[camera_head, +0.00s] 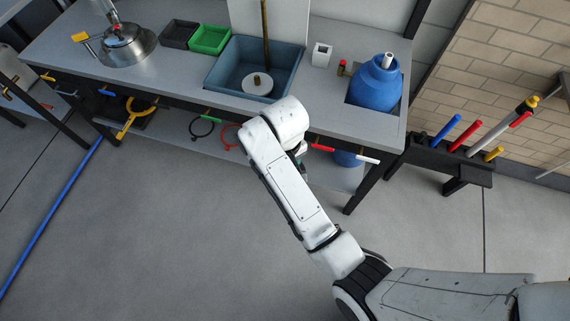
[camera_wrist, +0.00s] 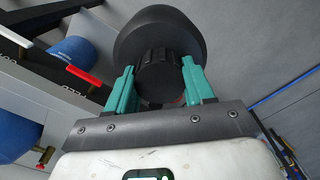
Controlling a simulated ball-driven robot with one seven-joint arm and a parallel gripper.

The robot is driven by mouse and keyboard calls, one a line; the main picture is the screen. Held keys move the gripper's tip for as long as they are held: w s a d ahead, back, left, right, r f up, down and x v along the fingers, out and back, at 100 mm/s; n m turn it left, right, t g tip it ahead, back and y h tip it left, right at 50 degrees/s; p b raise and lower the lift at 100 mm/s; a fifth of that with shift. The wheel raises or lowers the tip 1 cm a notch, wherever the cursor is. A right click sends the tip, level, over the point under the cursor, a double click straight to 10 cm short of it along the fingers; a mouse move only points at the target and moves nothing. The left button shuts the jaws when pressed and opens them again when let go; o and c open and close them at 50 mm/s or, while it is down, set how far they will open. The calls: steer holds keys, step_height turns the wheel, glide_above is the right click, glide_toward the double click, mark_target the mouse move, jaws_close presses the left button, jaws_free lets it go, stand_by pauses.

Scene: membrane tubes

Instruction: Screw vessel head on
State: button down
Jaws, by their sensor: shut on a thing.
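My gripper (camera_wrist: 158,68) has two teal fingers shut on the ribbed black knob of a dark grey, round, domed part (camera_wrist: 160,27). I cannot tell for sure whether this part is the vessel head. In the head view my forearm hides most of the gripper and the held part, in front of the bench's front edge. A blue rounded vessel (camera_head: 373,88) with a white upright neck (camera_head: 387,61) sits in an opening at the bench's right end. A steel domed vessel (camera_head: 127,45) with a red fitting on top stands at the far left.
The grey bench (camera_head: 185,75) holds a blue basin (camera_head: 225,85), a green tray (camera_head: 210,40) and a small white holder (camera_head: 321,54). Red (camera_head: 322,147) and white (camera_head: 368,158) handles stick out at its front. A rack (camera_head: 440,160) with coloured tubes stands right.

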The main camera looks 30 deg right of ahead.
steer(key=shift+w+d+f+b, duration=0.15)
steer(key=shift+d+f+b, duration=0.4)
steer(key=shift+d, duration=0.1)
steer(key=shift+a+f+b, duration=0.2)
steer(key=shift+f+b, duration=0.1)
steer(key=shift+b, duration=0.05)
steer(key=shift+f+b, duration=0.45)
steer(key=shift+b, duration=0.05)
steer(key=shift+w+d+r, duration=0.25)
steer(key=shift+w+r, duration=0.4)
steer(key=shift+s, duration=0.1)
